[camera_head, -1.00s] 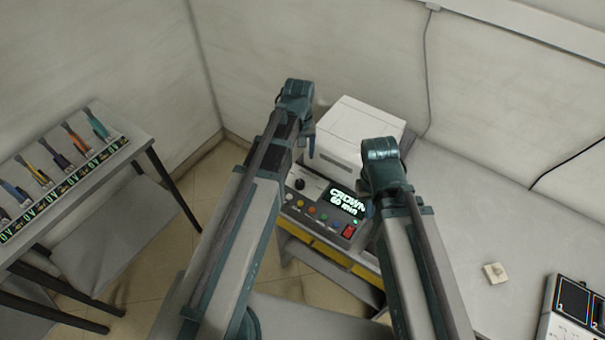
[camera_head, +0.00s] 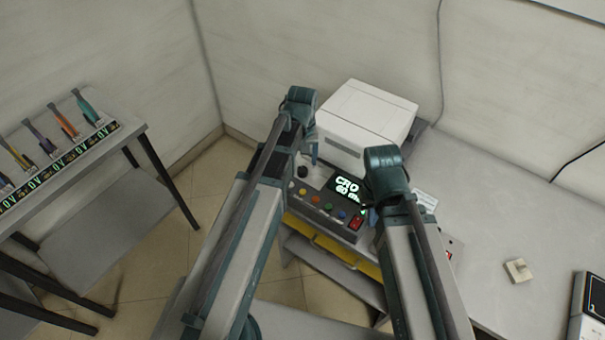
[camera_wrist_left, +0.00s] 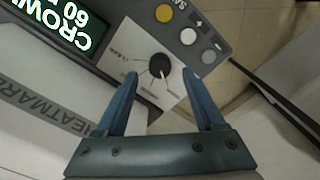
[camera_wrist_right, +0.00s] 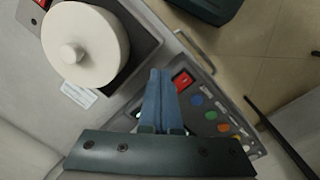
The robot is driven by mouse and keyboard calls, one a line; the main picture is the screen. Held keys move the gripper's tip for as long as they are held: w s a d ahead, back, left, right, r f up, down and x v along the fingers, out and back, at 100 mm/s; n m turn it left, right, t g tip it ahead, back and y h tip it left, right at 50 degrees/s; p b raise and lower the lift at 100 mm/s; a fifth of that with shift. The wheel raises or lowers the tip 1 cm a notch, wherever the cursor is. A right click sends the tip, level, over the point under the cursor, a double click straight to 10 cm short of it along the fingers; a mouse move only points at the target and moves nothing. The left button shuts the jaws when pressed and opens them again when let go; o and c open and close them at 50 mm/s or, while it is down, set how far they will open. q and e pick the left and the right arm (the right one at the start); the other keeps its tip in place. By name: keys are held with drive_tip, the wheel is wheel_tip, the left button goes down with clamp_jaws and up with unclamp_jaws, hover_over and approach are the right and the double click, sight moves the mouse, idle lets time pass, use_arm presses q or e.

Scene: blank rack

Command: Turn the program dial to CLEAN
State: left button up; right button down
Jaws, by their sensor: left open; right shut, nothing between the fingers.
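The program dial is a round black knob (camera_wrist_left: 160,66) on a pale plate with printed lines and labels around it, too small to read. It also shows in the head view (camera_head: 302,172). My left gripper (camera_wrist_left: 161,75) is open, its fingertips on either side of the dial; I cannot tell whether they touch it. In the head view its fingers (camera_head: 314,154) are over the panel's dial end. The display (camera_wrist_left: 62,25) shows CROWN and 60. My right gripper (camera_wrist_right: 160,74) is shut and empty beside the red switch (camera_wrist_right: 183,80); my right arm hides its tips in the head view.
A white box-shaped unit (camera_head: 366,122) stands behind the panel. Coloured buttons (camera_head: 328,208) line the panel's front. A pale round piece with a knob (camera_wrist_right: 85,45) is near my right gripper. A rack table with tools (camera_head: 62,118) stands left.

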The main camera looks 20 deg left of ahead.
sight(302, 169)
use_arm(q)
drive_tip(key=shift+f+b, duration=1.05)
drive_tip(key=shift+f, duration=0.5)
use_arm(e)
drive_tip(key=shift+f, duration=1.6)
use_arm(q)
drive_tip(key=shift+c, duration=0.2)
clamp_jaws()
